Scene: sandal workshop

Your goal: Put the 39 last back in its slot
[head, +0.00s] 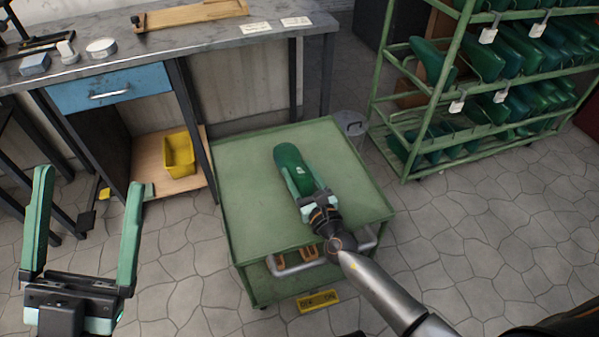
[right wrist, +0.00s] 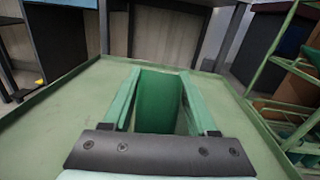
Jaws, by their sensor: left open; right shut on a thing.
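The green last (head: 291,168) is over the top of the green cart (head: 241,180); a small pale mark shows on it, too small to read. My right gripper (head: 306,186) is shut on the last, one finger on each side. In the right wrist view the last (right wrist: 158,100) fills the space between the fingers of the gripper (right wrist: 160,105). I cannot tell whether the last touches the cart top. My left gripper (head: 90,200) is open and empty at the lower left, above the floor. The green rack (head: 462,40) at the upper right holds rows of green lasts with white tags.
A workbench (head: 220,52) with a blue drawer (head: 110,90) stands at the upper left. A yellow bin (head: 179,155) sits on its lower shelf. A grey bucket (head: 351,123) stands behind the cart. The tiled floor at the right is clear.

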